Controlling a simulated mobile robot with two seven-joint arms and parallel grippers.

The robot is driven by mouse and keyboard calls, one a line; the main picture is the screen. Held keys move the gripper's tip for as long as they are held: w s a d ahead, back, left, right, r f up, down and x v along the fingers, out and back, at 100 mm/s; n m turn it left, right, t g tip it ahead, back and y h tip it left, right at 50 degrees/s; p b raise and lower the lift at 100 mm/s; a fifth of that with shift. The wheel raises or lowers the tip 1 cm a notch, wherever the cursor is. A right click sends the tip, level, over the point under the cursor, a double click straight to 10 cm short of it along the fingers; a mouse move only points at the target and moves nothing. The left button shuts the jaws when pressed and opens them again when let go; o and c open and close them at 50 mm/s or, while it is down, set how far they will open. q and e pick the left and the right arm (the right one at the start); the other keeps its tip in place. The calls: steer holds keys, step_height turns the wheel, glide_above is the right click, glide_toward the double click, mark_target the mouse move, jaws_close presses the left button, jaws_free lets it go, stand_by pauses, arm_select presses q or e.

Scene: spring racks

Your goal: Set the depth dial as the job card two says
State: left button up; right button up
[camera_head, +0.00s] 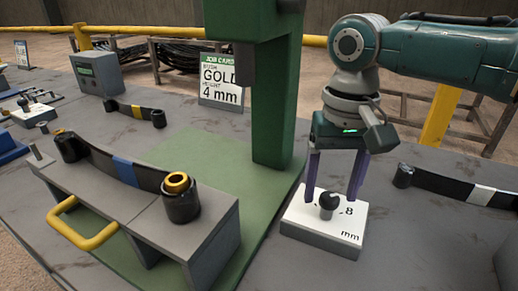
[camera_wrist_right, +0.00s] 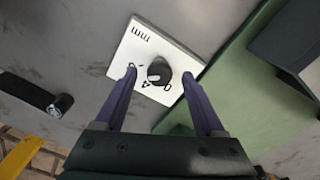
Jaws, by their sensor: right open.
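The depth dial is a black knob (camera_head: 328,202) on a white plate (camera_head: 310,222) marked "8" and "mm". In the right wrist view the knob (camera_wrist_right: 160,70) has a pale mark on its lower edge, roughly toward the "4"; I cannot tell the exact setting. The "0" also shows there. My right gripper (camera_head: 330,196) is open, pointing down, with its purple fingers on either side of the knob. I cannot tell whether they touch it. A job card (camera_head: 221,82) reads gold bush, height 4 mm. A second card (camera_head: 22,54) at far left is too small to read. My left gripper is not in view.
A grey stand (camera_head: 130,215) with a yellow handle holds a dark spring strip and a gold bush (camera_head: 177,183). Another strip (camera_head: 455,187) lies right of the dial.

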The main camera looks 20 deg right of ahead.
steer(key=shift+f, duration=0.4)
jaws_close()
stand_by(0.4)
